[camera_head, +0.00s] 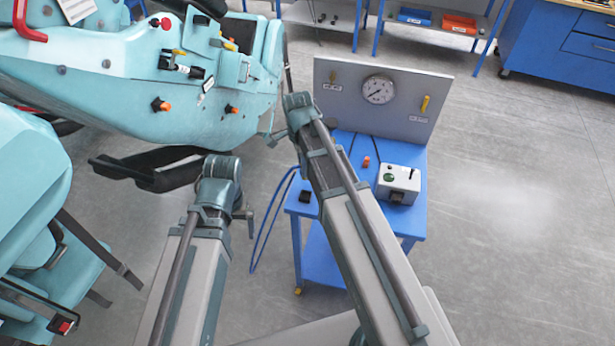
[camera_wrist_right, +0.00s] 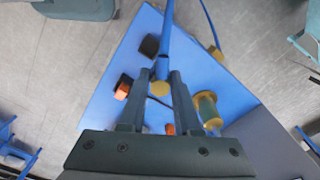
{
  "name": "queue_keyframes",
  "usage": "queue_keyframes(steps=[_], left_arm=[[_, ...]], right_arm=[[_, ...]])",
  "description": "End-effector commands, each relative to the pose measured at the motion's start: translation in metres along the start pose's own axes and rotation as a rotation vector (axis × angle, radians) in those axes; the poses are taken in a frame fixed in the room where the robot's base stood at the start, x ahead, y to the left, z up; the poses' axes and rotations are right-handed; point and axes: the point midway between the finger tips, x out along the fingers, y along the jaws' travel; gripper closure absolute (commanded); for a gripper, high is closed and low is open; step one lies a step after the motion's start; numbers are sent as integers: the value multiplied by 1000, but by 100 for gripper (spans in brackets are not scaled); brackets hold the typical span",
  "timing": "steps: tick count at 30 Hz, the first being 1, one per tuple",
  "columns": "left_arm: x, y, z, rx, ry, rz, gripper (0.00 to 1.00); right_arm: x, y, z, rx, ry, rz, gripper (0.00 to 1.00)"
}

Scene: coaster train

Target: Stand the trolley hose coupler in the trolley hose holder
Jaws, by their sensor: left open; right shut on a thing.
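My right gripper (camera_wrist_right: 160,80) is shut on the trolley hose coupler (camera_wrist_right: 160,89), a tan-ended piece on a blue hose (camera_wrist_right: 165,32). The coupler is over the blue trolley (camera_wrist_right: 112,112) in the right wrist view; its height above the top is unclear. In the head view my right gripper (camera_head: 277,138) is left of the gauge panel. A black block (camera_head: 305,196) on the trolley's left edge may be the trolley hose holder; the right wrist view shows black blocks (camera_wrist_right: 150,45) too. My left gripper (camera_head: 246,216) is open, left of the trolley.
The grey panel (camera_head: 340,95) with a gauge (camera_head: 378,89) stands at the trolley's back. A box with a green button (camera_head: 398,183) and an orange piece (camera_head: 366,162) are on top. A teal machine (camera_head: 130,110) is close on the left. Floor at right is clear.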

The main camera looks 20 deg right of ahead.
Motion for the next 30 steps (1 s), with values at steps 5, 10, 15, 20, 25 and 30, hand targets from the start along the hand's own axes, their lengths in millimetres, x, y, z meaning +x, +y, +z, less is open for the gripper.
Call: queue_keyframes(steps=[5, 10, 15, 20, 25, 30], left_arm=[[5, 0, -1, 56, 0, 0, 0], [5, 0, 0, 64, 0, 0, 0], [5, 0, 0, 63, 0, 0, 0], [1, 0, 0, 62, 0, 0, 0], [14, 1, -1, 62, 0, 0, 0], [27, 3, -2, 61, 0, 0, 0]], right_arm=[[6, 16, 2, 14, -46, -1, 100], [5, 16, 2, 15, -50, -2, 100], [5, 16, 2, 14, -49, -2, 100], [2, 16, 2, 9, -52, -2, 100], [14, 16, 3, 9, -51, -2, 100], [27, 16, 4, 9, -51, -2, 100]])
